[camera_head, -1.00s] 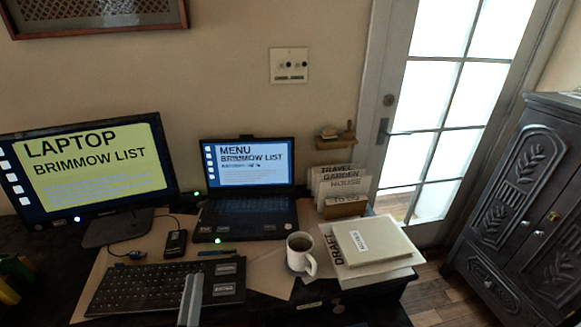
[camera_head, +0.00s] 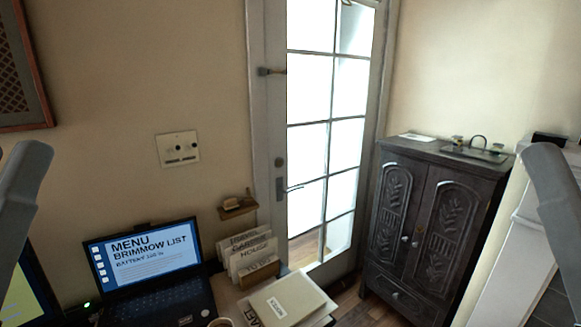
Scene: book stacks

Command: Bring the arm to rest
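A grey link of my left arm (camera_head: 22,195) rises along the left edge of the head view. A grey link of my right arm (camera_head: 562,205) rises along the right edge. Both links stand apart from the desk items in the picture. Neither gripper's fingertips show, so I cannot see whether either is open or holds anything.
An open laptop (camera_head: 150,262) stands on the desk at lower left, partly cut off. A card holder (camera_head: 262,270) and a stacked book (camera_head: 287,300) are to its right. A glazed door (camera_head: 330,130) and a dark carved cabinet (camera_head: 425,215) stand beyond.

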